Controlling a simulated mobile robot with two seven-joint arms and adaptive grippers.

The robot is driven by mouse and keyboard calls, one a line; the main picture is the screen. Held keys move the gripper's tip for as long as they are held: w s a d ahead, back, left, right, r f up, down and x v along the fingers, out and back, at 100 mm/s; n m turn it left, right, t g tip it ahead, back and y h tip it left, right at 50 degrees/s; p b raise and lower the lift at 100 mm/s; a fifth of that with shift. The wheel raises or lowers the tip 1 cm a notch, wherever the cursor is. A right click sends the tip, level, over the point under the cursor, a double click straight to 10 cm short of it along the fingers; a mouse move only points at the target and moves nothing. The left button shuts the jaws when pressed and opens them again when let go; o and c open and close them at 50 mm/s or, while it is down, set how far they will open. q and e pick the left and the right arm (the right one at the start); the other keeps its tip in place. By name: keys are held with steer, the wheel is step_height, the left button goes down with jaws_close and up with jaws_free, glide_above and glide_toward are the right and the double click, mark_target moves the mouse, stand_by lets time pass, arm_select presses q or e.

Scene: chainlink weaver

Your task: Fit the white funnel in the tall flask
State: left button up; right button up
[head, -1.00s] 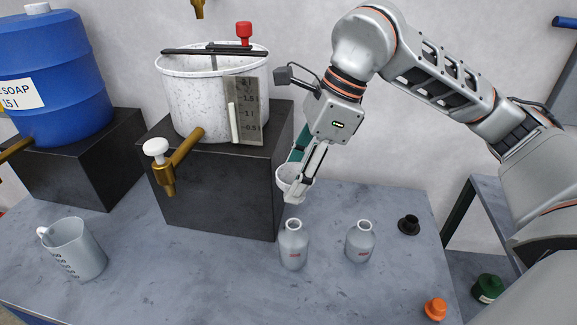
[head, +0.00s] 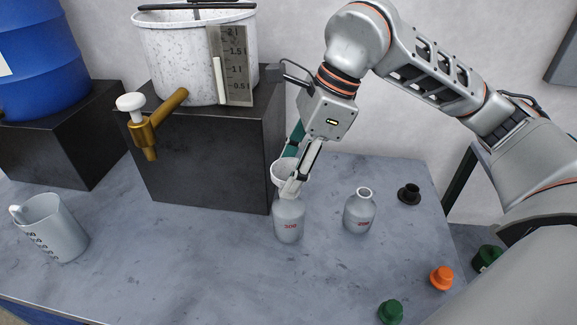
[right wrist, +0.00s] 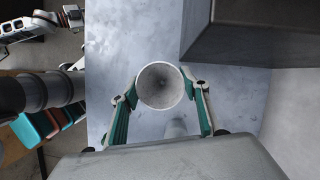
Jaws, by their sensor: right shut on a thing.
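The white funnel (head: 281,172) is held in my right gripper (head: 292,178), whose fingers are closed on it. In the right wrist view I look down into the round bowl of the funnel (right wrist: 160,86), with a green-sided finger on each side. The tall flask (head: 289,222), grey with red marking, stands upright on the table directly below the funnel. The fingertips and funnel hide the flask's mouth, so I cannot tell whether the spout is inside the neck. My left gripper does not show in the head view.
A shorter grey flask (head: 359,212) stands to the right. A black cap (head: 409,194), orange cap (head: 442,277) and green cap (head: 390,311) lie on the right. A dark block (head: 210,160) bears a speckled bucket (head: 175,60) with a brass tap. A jug (head: 50,230) stands at left.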

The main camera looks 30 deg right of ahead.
steer(key=o, duration=1.2)
steer(key=v, duration=1.2)
